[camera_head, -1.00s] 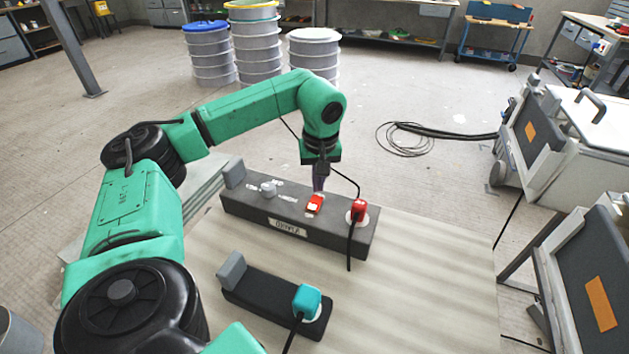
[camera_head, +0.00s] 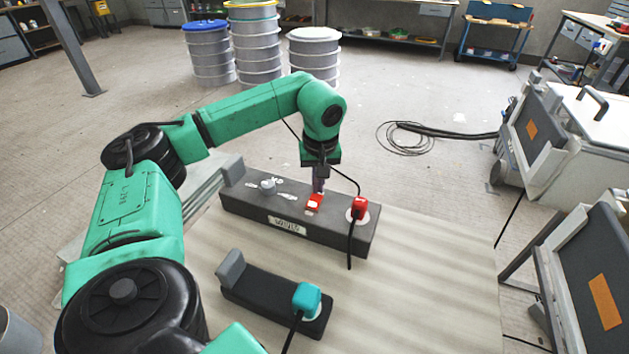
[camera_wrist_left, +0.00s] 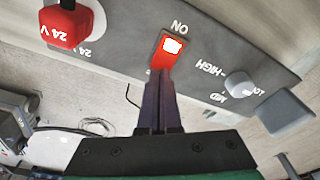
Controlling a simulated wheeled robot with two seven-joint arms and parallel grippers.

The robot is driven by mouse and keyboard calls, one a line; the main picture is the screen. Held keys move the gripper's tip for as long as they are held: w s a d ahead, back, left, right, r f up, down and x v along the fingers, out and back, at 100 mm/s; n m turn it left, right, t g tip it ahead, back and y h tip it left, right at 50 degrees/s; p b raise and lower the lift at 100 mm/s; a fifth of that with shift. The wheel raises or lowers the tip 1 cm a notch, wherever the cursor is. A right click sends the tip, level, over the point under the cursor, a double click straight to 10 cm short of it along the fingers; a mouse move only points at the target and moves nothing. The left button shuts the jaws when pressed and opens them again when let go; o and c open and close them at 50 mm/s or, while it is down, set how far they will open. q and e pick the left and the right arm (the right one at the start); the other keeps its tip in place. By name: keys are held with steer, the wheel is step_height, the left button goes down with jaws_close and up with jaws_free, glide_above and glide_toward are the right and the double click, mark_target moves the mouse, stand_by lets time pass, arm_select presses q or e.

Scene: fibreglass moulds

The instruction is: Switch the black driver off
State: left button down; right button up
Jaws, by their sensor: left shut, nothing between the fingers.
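The black driver (camera_head: 265,217) is a long dark box on the pale table, with a label on its front. Its red rocker switch (camera_head: 314,203) sits on the top face, and in the left wrist view the switch (camera_wrist_left: 165,57) lies beside the printed word "ON". My left gripper (camera_head: 319,186) points down at the switch. Its shut, empty fingers (camera_wrist_left: 160,82) reach the switch's near end in the left wrist view; whether they press it I cannot tell. A grey knob (camera_head: 267,188) and a red 24 V plug (camera_head: 359,208) are also on the driver. My right gripper is out of view.
A smaller black block (camera_head: 262,294) with a teal plug (camera_head: 306,299) lies in front of the driver. The table (camera_head: 430,270) is clear to the right. Grey equipment (camera_head: 585,130) stands at the right, and drums (camera_head: 209,55) stand on the floor behind.

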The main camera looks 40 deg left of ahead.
arm_select(q)
steer(key=shift+f, duration=0.25)
steer(key=shift+r, duration=0.1)
step_height(320, 180, up, 7)
steer(key=p, duration=0.6)
stand_by(0.5)
